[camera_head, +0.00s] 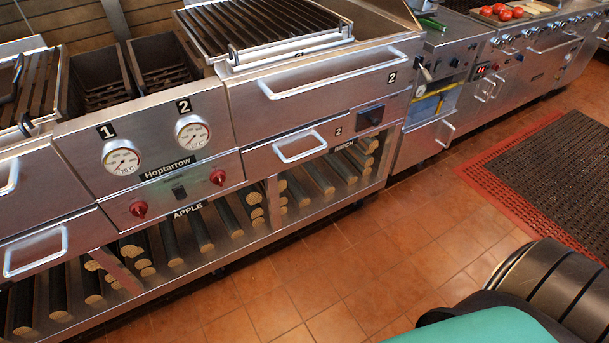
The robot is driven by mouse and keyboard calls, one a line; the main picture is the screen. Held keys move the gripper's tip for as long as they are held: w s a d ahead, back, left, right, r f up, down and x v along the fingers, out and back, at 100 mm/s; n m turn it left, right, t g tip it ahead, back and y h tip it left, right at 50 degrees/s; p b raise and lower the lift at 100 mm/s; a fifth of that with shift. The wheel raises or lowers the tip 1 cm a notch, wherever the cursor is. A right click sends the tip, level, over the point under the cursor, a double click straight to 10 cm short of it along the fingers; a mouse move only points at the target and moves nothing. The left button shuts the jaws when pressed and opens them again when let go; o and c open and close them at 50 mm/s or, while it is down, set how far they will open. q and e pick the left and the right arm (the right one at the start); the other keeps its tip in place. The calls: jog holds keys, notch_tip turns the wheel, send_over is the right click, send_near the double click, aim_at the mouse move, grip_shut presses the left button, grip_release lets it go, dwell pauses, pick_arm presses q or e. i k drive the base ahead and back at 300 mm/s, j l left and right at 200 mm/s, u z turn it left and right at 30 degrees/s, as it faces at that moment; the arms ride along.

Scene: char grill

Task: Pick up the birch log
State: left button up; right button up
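Several logs with dark sides and pale cut ends lie on the low shelf under the steel grill. The birch logs (320,178) lie in the right section, below the "BIRCH" label (345,145). Some lie singly with their ends toward the front, and others are stacked at the right end (368,146). The apple logs (201,232) lie in the left section below the "APPLE" label (188,211). The rear parts of the logs are hidden under the grill body. Neither of my grippers is in view.
The grill's drawer handles (300,146) stick out above the shelf, and the shelf's front rail (250,245) runs below the log ends. The tiled floor (330,270) in front is clear. A dark mat with red edging (560,165) lies at right.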

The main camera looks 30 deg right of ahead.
aim_at(298, 193)
jog(key=z, duration=1.2)
